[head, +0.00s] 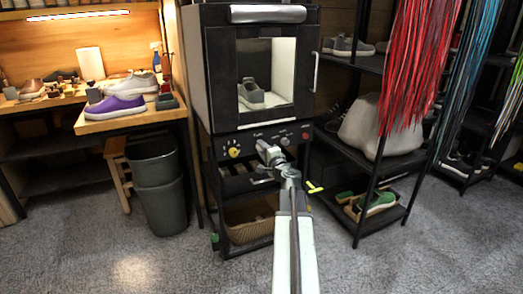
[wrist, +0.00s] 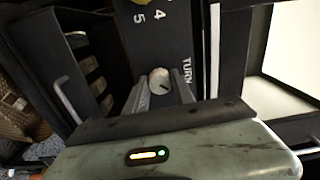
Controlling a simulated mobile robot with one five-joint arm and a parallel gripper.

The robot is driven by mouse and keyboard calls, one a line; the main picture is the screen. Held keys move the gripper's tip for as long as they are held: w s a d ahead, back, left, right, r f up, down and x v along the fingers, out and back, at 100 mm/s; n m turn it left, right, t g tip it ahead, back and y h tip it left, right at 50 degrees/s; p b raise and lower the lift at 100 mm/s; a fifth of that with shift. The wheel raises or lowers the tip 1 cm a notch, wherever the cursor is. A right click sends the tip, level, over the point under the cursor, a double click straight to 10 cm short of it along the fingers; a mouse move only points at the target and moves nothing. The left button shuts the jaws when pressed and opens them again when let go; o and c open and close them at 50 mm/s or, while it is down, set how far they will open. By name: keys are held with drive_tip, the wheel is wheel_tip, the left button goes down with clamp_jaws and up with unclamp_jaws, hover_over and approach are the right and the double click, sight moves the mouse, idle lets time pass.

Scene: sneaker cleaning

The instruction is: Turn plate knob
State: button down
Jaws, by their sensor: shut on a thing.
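The plate knob (wrist: 159,80) is a small round light-grey knob with a dark mark, on a black panel beside the white word "TURN" in the wrist view. My gripper (wrist: 160,88) has its two grey fingers on either side of it, shut on it. In the head view my gripper (head: 267,150) reaches the control panel (head: 225,143) under the cabinet window. There the gripper hides the plate knob.
A yellow knob (head: 234,152) sits left on the panel and a red one (head: 305,136) sits right. Above is the black cabinet (head: 219,85) with a shoe (head: 258,96) behind its window. Shoe shelves (head: 364,66) stand right; a bin (head: 157,190) stands left.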

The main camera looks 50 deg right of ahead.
idle(0.5)
drive_tip(key=c, duration=1.1)
unclamp_jaws()
drive_tip(key=shift+o, duration=0.2)
drive_tip(key=v, duration=0.7)
drive_tip(key=shift+s+a, duration=0.15)
drive_tip(key=shift+s, duration=0.2)
